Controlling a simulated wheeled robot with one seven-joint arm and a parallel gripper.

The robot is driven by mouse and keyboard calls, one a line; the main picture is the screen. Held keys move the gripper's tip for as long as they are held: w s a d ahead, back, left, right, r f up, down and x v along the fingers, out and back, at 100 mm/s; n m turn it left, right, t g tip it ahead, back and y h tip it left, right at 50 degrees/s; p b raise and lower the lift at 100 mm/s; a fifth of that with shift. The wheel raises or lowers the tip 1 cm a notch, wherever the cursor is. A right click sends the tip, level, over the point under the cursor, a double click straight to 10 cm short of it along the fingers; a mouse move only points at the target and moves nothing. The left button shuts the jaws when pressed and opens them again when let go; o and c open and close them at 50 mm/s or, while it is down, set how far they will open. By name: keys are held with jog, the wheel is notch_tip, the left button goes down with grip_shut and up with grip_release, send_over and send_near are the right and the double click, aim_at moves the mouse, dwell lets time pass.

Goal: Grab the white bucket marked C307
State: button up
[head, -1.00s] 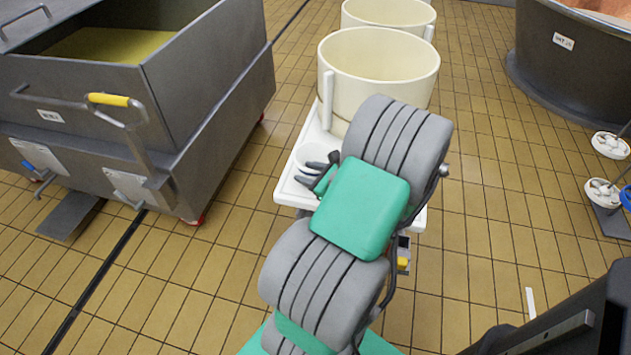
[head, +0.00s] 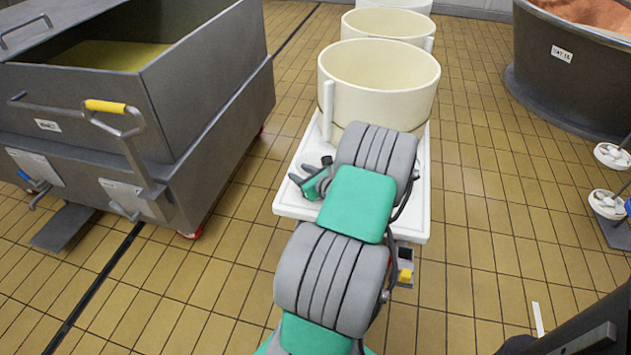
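Cream-white round buckets stand in a row in the head view, the nearest bucket (head: 378,85) upright on a white platform. A second bucket (head: 388,24) stands behind it, and a third is cut by the top edge. I can read no C307 mark on any of them. My gripper (head: 299,172) is low over the front left of the platform, in front of the nearest bucket and apart from its wall. Its dark fingers point left and look spread, with nothing clearly between them. My forearm hides the bucket's lower front.
The white platform (head: 420,215) has a bare front right corner. A grey metal tub cart (head: 205,95) stands at left, and a dark vat (head: 570,85) at right. Small white bowls (head: 608,204) are at the right edge. Tiled floor (head: 480,190) is clear between platform and vat.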

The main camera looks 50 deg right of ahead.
grip_shut()
dwell(1.4)
